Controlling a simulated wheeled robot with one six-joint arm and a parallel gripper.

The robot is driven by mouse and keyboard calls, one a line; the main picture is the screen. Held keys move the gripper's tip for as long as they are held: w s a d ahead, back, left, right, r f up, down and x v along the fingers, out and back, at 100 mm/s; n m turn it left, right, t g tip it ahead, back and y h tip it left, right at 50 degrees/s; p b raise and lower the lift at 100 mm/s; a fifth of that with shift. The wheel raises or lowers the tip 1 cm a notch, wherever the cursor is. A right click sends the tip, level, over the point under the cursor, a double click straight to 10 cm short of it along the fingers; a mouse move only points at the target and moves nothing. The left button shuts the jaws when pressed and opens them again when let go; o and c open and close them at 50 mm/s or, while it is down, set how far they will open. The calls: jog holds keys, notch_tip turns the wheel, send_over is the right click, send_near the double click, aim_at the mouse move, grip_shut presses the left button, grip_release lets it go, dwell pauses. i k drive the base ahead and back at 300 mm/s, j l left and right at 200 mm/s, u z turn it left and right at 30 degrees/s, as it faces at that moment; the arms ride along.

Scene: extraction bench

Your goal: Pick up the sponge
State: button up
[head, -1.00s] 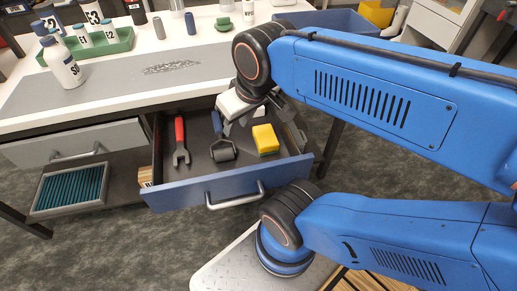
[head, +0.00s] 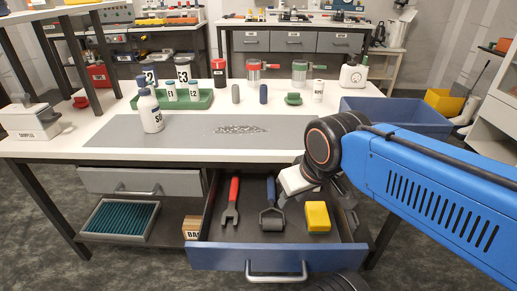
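The sponge (head: 318,216) is a small yellow block lying in the right part of the open blue-fronted drawer (head: 278,258). My gripper (head: 343,203) hangs over the drawer's right side, above and behind the sponge. The sponge shows uncovered and apart from the gripper. The gripper's white body and some dark grey finger parts show, but the gap between the fingertips is hidden by the arm and the angle.
A grey drawer (head: 140,183) stands slightly open at left. The bench top (head: 215,160) above holds bottles and a green tray (head: 178,104). A blue bin (head: 400,118) stands at right.

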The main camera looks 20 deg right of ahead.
aim_at(318, 218)
jog(key=k+l+z, duration=0.25)
jog(key=z, duration=0.15)
jog(key=k+l+z, duration=0.4)
